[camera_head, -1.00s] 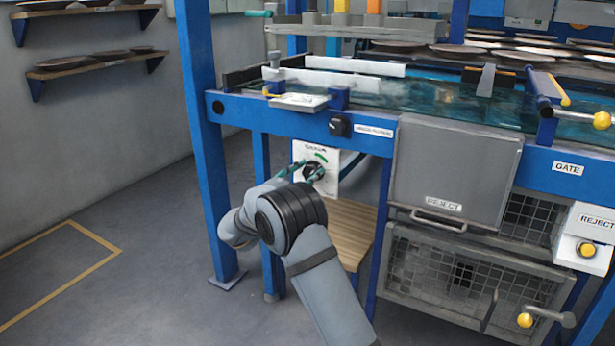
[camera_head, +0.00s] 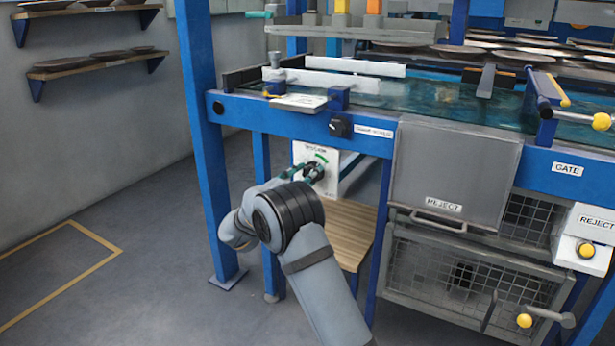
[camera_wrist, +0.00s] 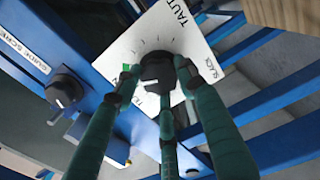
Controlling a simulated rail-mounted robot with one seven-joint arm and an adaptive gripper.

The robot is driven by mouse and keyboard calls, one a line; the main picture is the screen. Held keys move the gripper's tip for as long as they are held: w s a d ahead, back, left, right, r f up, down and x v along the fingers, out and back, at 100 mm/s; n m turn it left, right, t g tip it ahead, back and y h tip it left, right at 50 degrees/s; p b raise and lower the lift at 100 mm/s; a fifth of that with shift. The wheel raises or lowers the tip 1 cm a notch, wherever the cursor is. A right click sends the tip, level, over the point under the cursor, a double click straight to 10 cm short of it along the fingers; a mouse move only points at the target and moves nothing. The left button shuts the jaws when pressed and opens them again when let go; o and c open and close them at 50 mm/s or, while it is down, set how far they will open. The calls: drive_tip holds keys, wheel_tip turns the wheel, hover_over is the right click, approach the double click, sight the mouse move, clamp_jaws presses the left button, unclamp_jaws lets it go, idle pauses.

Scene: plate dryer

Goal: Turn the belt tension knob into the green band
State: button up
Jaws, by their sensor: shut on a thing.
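The belt tension knob (camera_wrist: 157,68) is round and black, on a white panel (camera_wrist: 190,38) that carries tick marks and the words TAUT and SLACK. It also shows small in the head view, on the white panel (camera_head: 300,151) under the blue beam. A green band (camera_head: 321,157) is printed above the knob there. In the wrist view a bit of green (camera_wrist: 126,67) shows beside one finger. My gripper (camera_wrist: 158,82) has its teal fingers shut on the knob from several sides. The fingers hide part of the dial, and I cannot tell where the knob points.
A black switch knob (camera_head: 340,127) sits on the blue beam (camera_head: 270,112) above and right of the panel. Blue legs stand on both sides. A wooden board (camera_head: 360,232) lies below, and the grey REJECT bin (camera_head: 455,170) is to the right.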

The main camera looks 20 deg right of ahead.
drive_tip(key=o, duration=0.9)
drive_tip(key=shift+w+a+f, duration=0.1)
drive_tip(key=shift+w+a, duration=0.15)
drive_tip(key=shift+a, duration=0.2)
drive_tip(key=shift+o, duration=1)
drive_tip(key=shift+d, duration=0.1)
drive_tip(key=shift+s+d, duration=0.1)
drive_tip(key=v, duration=1.2)
